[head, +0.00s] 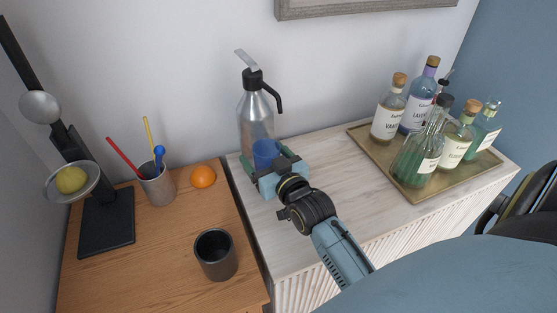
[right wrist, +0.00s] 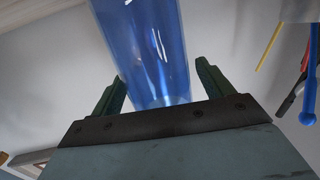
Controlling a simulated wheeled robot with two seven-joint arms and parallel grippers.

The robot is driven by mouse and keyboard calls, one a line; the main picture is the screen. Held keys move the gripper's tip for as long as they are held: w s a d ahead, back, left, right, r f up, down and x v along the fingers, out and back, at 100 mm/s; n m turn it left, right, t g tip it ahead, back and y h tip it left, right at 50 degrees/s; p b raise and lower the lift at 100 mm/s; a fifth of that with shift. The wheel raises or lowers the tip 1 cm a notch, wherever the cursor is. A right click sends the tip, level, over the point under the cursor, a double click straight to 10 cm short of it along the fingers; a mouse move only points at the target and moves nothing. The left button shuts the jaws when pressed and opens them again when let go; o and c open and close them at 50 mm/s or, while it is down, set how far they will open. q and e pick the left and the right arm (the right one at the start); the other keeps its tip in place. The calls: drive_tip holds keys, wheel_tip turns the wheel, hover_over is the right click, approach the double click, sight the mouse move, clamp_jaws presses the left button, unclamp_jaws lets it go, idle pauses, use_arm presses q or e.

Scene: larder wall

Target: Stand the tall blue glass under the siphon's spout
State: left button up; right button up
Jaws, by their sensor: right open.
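The siphon (head: 255,115), a silver bottle with a black head and lever, stands against the wall on the pale cabinet top. Its black curved spout (head: 278,100) points right and down. The tall blue glass (head: 265,152) is upright in front of the siphon's body, a little left of and below the spout tip; its base is hidden by my gripper. My right gripper (head: 268,168) is open with a finger on either side of the glass. In the right wrist view, the clear blue glass (right wrist: 148,45) shows between the green fingers, with gaps beside it. My left gripper is out of view.
A brass tray (head: 358,132) with several corked bottles stands at the right. On the wooden top at left are a dark mug (head: 216,262), an orange (head: 203,176), a cup of stirrers (head: 158,188) and a black stand (head: 105,235). The cabinet top between siphon and tray is clear.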

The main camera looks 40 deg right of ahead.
drive_tip(key=s, duration=1.1)
drive_tip(key=shift+a+r, duration=0.3)
drive_tip(key=shift+a, duration=0.15)
